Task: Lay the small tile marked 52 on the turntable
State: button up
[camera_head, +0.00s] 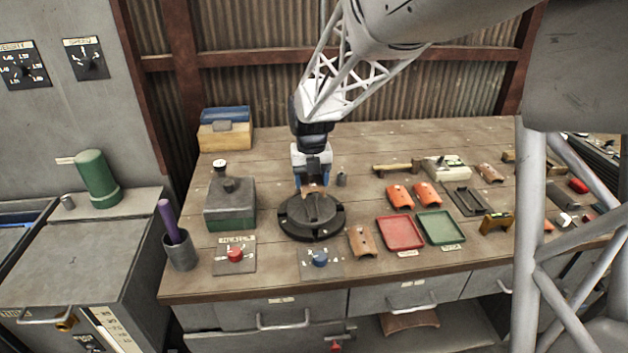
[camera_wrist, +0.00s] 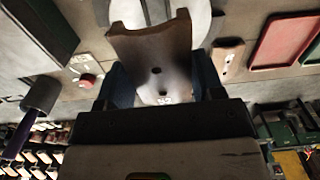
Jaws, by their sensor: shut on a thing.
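The turntable (camera_head: 296,226) is a dark grey round plate on the bench; part of its disc also shows at the top of the wrist view (camera_wrist: 203,22). My gripper (camera_head: 312,184) is above the turntable's far part, pointing down. In the wrist view my gripper (camera_wrist: 162,84) is shut on a brown, curved tile (camera_wrist: 152,48), with a blue finger on each side. The tile has dark holes and a small pale marking that I cannot read. In the head view only a bit of the held tile shows under the fingers, and I cannot tell whether it touches the turntable.
Just right of the turntable lies another brown tile (camera_head: 362,241), then a red tray (camera_head: 400,234) and a green tray (camera_head: 440,228). Two orange tiles (camera_head: 413,196) lie behind. A red button (camera_head: 235,255) and a blue knob (camera_head: 320,258) are in front. A grey-green box (camera_head: 230,204) stands left.

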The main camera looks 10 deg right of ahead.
aim_at(312, 207)
jog(key=shift+f, duration=0.15)
dwell(0.3)
jog(key=shift+f, duration=3.1)
jog(key=shift+f, duration=0.1)
jog(key=o, duration=1)
jog(key=shift+o, duration=0.2)
jog(key=shift+r, duration=3.9)
